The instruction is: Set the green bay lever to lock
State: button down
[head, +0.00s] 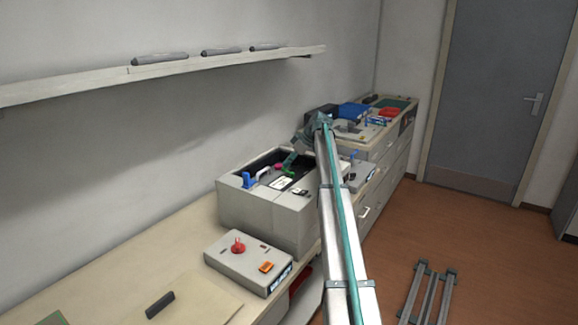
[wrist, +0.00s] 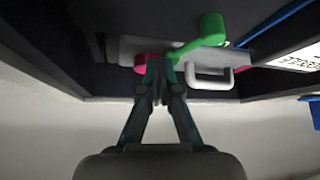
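The green bay lever (wrist: 198,40) shows in the wrist view, with a round knob at its upper right end and its other end close to my fingertips. In the head view the green lever (head: 288,172) sits inside the open top of the grey machine (head: 262,213). My gripper (wrist: 160,66) has its two teal fingers brought together, with nothing seen between them. The fingertips overlap the lever's lower left end in view; I cannot tell whether they touch it. In the head view my gripper (head: 289,161) reaches down into the bay.
A pink knob (wrist: 146,62) lies just left of my fingertips, and a white handle (wrist: 210,81) to their right. Dark bay walls surround them. A blue lever (head: 247,180) stands at the machine's left. A control box with a red knob (head: 238,247) sits in front.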

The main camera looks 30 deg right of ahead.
jog(key=shift+a, duration=0.2)
jog(key=shift+s+d, duration=0.1)
jog(key=shift+s+d, duration=0.1)
jog(key=shift+s, duration=0.6)
jog(key=d+r+b, duration=0.1)
jog(key=d+r, duration=0.7)
jog(key=r, duration=0.3)
jog(key=shift+r, duration=0.2)
jog(key=shift+s+d, duration=0.1)
jog(key=shift+s, duration=0.05)
